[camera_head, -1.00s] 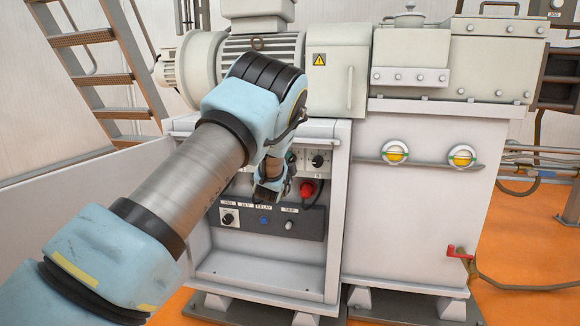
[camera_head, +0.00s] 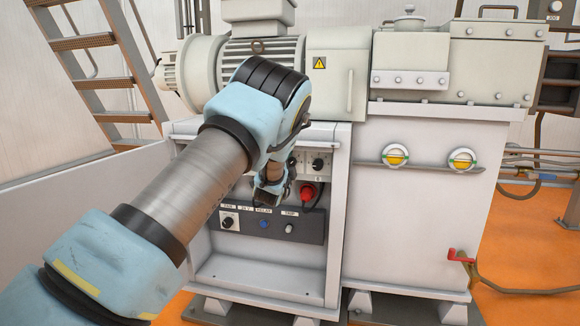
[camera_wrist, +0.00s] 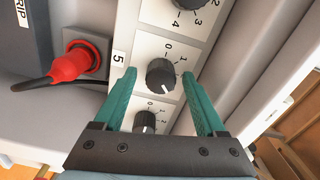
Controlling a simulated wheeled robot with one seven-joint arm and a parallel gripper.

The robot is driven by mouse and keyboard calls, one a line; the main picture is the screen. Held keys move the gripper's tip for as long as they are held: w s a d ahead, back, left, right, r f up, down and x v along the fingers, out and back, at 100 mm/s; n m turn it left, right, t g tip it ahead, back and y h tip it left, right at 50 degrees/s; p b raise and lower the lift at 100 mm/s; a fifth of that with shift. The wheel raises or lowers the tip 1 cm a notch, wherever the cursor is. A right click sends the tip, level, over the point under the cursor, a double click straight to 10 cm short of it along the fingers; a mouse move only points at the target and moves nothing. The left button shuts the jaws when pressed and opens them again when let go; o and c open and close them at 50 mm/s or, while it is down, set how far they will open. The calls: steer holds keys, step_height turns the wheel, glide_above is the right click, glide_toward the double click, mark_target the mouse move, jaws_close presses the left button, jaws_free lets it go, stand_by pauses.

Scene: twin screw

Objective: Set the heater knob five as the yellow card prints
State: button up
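A dark knob (camera_wrist: 160,74) sits on a white scale plate with printed 0, 1 and 2 showing; a label 5 (camera_wrist: 118,58) is beside this plate. My gripper (camera_wrist: 158,66) is open, with one teal finger on each side of that knob. Contact cannot be told, and its pointer setting is unclear. In the head view my gripper (camera_head: 272,190) is at the control panel, largely hidden by my arm. One panel knob (camera_head: 318,162) shows right of it. I see no yellow card in either view.
A neighbouring knob (camera_wrist: 145,121) is close to the fingers, and another knob (camera_wrist: 188,3) is at the top edge. A red plug (camera_wrist: 70,65) with a black cable juts out beside the plates; it also shows in the head view (camera_head: 307,191). A lower switch box (camera_head: 258,224) stands below.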

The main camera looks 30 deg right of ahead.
steer(key=v, duration=1)
steer(key=shift+s+a, duration=0.25)
steer(key=shift+s, duration=0.05)
steer(key=shift+a, duration=0.1)
